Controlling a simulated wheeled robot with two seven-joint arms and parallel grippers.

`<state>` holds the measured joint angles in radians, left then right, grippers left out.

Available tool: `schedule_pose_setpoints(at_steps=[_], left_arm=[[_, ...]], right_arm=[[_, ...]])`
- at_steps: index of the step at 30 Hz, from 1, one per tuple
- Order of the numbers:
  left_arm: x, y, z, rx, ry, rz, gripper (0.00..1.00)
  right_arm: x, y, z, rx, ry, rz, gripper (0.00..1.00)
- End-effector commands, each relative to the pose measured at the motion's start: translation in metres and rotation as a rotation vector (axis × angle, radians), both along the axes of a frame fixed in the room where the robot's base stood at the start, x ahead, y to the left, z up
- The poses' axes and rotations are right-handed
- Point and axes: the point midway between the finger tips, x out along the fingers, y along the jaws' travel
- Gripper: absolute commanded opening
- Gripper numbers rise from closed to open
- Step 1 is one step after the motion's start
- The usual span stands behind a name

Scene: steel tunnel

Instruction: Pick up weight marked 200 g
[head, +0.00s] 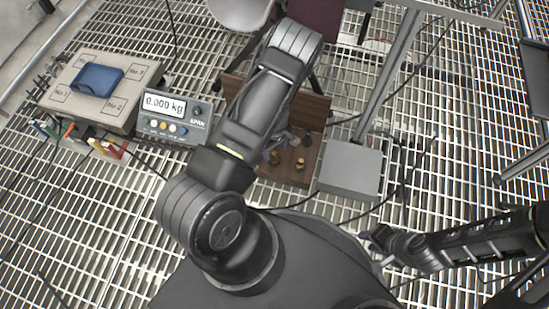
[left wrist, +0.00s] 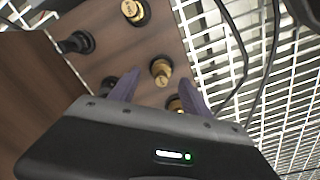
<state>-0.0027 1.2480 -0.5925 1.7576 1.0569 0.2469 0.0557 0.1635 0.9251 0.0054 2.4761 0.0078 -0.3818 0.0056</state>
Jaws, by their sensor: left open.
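Several small weights stand on a brown wooden board; in the head view a brass one (head: 275,157) and another brass one (head: 300,163) show. In the left wrist view a brass weight (left wrist: 160,70) lies between the fingertips in the picture, another (left wrist: 133,10) is farther off, and a third (left wrist: 178,105) is partly hidden near the right finger. Dark weights (left wrist: 75,42) are at the left. No marking is readable. My left gripper (left wrist: 159,76) is open and empty above the board. My right gripper (head: 382,240) is at the lower right, away from the weights; its jaws are unclear.
The wooden board (head: 318,105) has an upright part. A grey box (head: 350,170) stands to its right. The scale display (head: 172,115) reads 0.000 kg; a platform (head: 62,98) with a blue block (head: 97,79) is at the left. Cables cross the grating floor.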

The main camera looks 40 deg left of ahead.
Motion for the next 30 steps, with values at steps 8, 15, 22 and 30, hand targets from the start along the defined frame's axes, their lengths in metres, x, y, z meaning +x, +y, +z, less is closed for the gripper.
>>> schedule_pose_setpoints(at_steps=[8, 15, 22, 30], left_arm=[[-0.003, -0.002, -0.042, 0.001, 0.002, -0.001, 0.56], [-0.003, -0.002, -0.042, 0.000, 0.001, 0.000, 0.56], [-0.003, -0.002, -0.042, 0.000, 0.001, 0.000, 0.56], [-0.003, -0.002, -0.042, 0.000, 0.001, 0.000, 0.48]], right_arm=[[0.003, 0.001, -0.025, -0.002, -0.009, -0.004, 0.32], [0.004, 0.001, -0.024, -0.002, -0.010, -0.005, 0.32], [0.004, 0.001, -0.024, -0.002, -0.011, -0.005, 0.32], [0.004, 0.001, -0.024, -0.002, -0.011, -0.005, 0.32]])
